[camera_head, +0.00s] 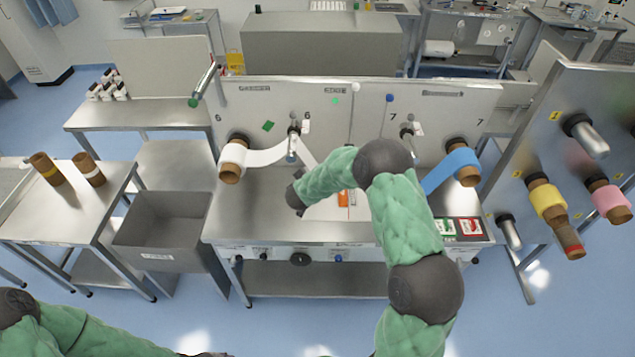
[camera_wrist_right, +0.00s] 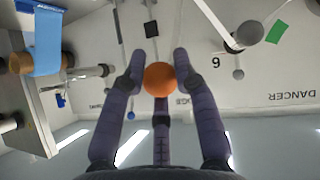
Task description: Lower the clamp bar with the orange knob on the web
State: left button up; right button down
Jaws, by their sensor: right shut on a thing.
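The round orange knob (camera_wrist_right: 158,79) shows in the right wrist view between the two fingertips of my right gripper (camera_wrist_right: 159,68), which is shut on it. The clamp bar itself cannot be made out clearly. In the head view my right arm reaches over the machine table, and the knob is hidden there. A white web (camera_head: 268,156) runs from the left roll (camera_head: 231,171) toward the middle and down to the table. A blue web (camera_head: 448,168) comes from the right roll (camera_head: 463,150). My left arm is at the bottom left; its gripper is out of frame.
The steel machine table (camera_head: 250,215) stands before an upright panel (camera_head: 285,100) with posts and rollers. Red and green cards (camera_head: 458,228) lie at its right. A grey bin (camera_head: 160,235) stands left. A rack with coloured rolls (camera_head: 548,200) is at the right.

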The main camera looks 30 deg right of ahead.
jog(key=shift+w+r, duration=0.1)
jog(key=c, duration=0.9)
grip_release()
jog(key=shift+c, duration=0.2)
jog(key=v, duration=1.2)
